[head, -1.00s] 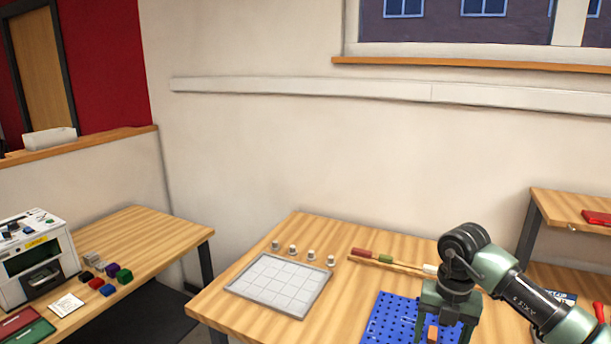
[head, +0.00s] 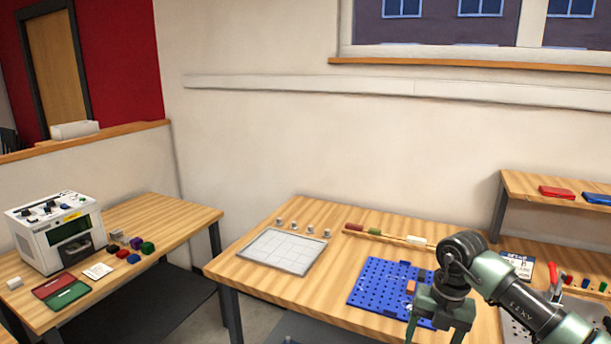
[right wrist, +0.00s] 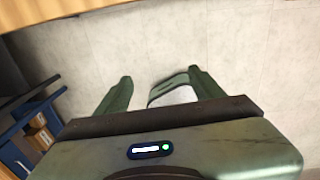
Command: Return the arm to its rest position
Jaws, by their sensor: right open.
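My right arm comes in from the right in the head view. Its green gripper (head: 437,335) hangs pointing down at the near side of the right table (head: 300,305), close to the blue pegboard (head: 375,285). In the right wrist view the two fingers (right wrist: 160,76) are spread apart with pale floor behind them. A pale, green-edged shape shows beyond the fingers; I cannot tell what it is. An orange block (head: 411,288) lies on the pegboard, apart from the gripper. My left gripper is not in view.
A grey gridded tray (head: 280,250), several small white cylinders and a strip with coloured blocks (head: 374,232) are on the table. A white machine (head: 55,235) stands on the left table. A raised shelf (head: 540,190) is at the right. The wrist view shows a blue rack (right wrist: 25,135).

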